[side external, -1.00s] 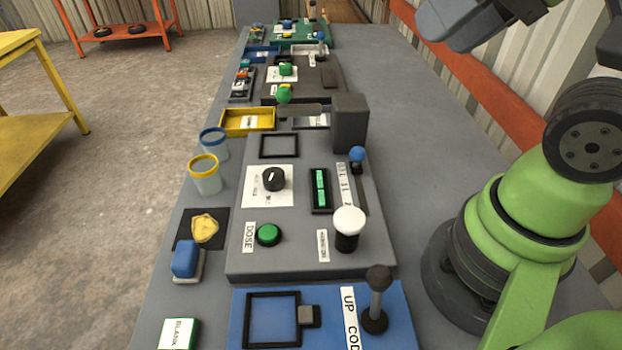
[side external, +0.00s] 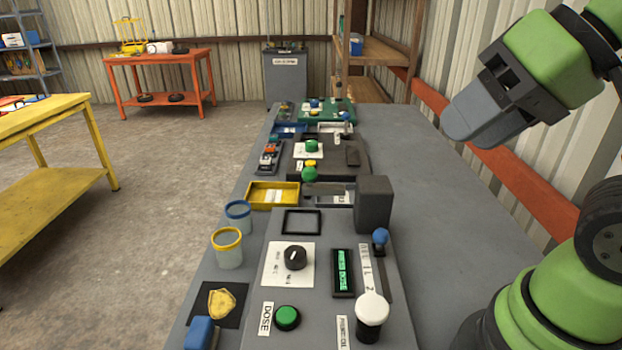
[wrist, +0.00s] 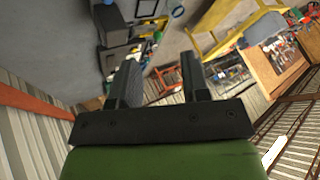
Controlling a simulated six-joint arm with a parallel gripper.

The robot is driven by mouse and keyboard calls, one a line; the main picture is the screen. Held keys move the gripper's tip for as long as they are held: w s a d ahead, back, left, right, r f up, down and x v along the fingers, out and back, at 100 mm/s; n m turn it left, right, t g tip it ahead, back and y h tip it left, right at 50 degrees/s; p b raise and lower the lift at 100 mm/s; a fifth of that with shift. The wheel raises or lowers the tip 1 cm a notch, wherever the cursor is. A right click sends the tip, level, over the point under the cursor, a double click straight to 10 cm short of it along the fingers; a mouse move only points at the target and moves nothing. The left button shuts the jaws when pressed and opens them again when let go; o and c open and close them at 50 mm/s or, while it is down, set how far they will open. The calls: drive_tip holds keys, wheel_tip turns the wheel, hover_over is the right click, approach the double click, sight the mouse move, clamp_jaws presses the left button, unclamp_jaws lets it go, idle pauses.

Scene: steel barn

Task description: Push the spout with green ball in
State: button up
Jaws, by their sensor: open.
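The green ball (side external: 309,173) sits at the left end of a flat dark spout (side external: 332,188). The spout reaches left from a dark upright block (side external: 373,205) on the back of the grey dosing machine (side external: 385,270). The ball end lies over or near the yellow tray; exact contact is unclear. My gripper (side external: 462,125) is high at the right, well apart from the spout and above the bench's right side. In the wrist view my gripper (wrist: 158,72) shows two separated fingers with nothing between them. I cannot clearly make out the spout in that view.
The machine carries a white-topped knob (side external: 372,312), a blue-ball lever (side external: 380,240), a black dial (side external: 295,257) and a green button (side external: 287,318). Two jars (side external: 228,250) stand at its left. The yellow tray (side external: 262,192) lies behind them. The bench's right side (side external: 440,190) is clear.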

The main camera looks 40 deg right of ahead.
drive_tip(key=shift+o, duration=0.4)
drive_tip(key=shift+o, duration=1.1)
drive_tip(key=shift+w+r, duration=0.1)
drive_tip(key=shift+w, duration=0.05)
drive_tip(key=m+g, duration=0.3)
drive_tip(key=g, duration=0.3)
hover_over(311, 167)
drive_tip(key=d, duration=0.1)
drive_tip(key=s+d+x, duration=0.1)
drive_tip(key=d+x, duration=0.1)
drive_tip(key=x, duration=1.3)
drive_tip(key=s+x, duration=0.1)
drive_tip(key=x, duration=0.2)
drive_tip(key=shift+c, duration=0.2)
